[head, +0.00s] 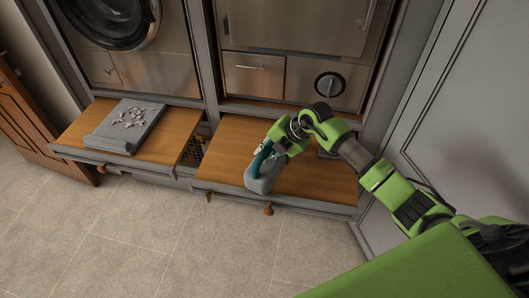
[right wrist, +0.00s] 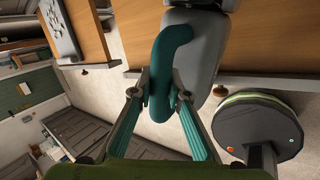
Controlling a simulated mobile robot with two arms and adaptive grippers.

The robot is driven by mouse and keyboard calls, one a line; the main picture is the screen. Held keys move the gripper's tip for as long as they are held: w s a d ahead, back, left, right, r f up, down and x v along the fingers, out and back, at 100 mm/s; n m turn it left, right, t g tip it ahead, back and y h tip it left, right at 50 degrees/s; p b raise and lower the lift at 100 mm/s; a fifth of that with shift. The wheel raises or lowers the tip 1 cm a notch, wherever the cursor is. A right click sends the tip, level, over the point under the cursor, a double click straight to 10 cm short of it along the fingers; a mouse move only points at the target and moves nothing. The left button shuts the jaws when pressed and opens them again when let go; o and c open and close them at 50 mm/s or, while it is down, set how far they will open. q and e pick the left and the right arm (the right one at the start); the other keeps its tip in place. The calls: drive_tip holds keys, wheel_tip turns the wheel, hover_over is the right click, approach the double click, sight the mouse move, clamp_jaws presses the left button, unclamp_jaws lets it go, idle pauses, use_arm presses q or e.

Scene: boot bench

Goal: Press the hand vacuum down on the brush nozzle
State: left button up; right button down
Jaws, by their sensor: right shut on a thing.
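The hand vacuum (head: 262,178) has a grey body and a teal handle. My right gripper (head: 270,149) is shut on the handle and holds the vacuum over the front of the right wooden bench top. In the right wrist view the gripper fingers (right wrist: 162,90) lie on both sides of the teal handle, and the grey body of the vacuum (right wrist: 204,50) reaches up past the bench edge. I cannot make out the brush nozzle in either view. My left gripper is not in view.
A grey tray (head: 103,142) with small pale pieces lies on the left bench top (head: 78,132). A gap with a dark grid (head: 194,152) separates the two tops. A dark flat thing (head: 326,152) shows partly behind my right arm. Steel appliances stand behind; tiled floor lies in front.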

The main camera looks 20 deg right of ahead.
drive_tip(key=shift+f, duration=0.15)
drive_tip(key=c, duration=1.9)
unclamp_jaws()
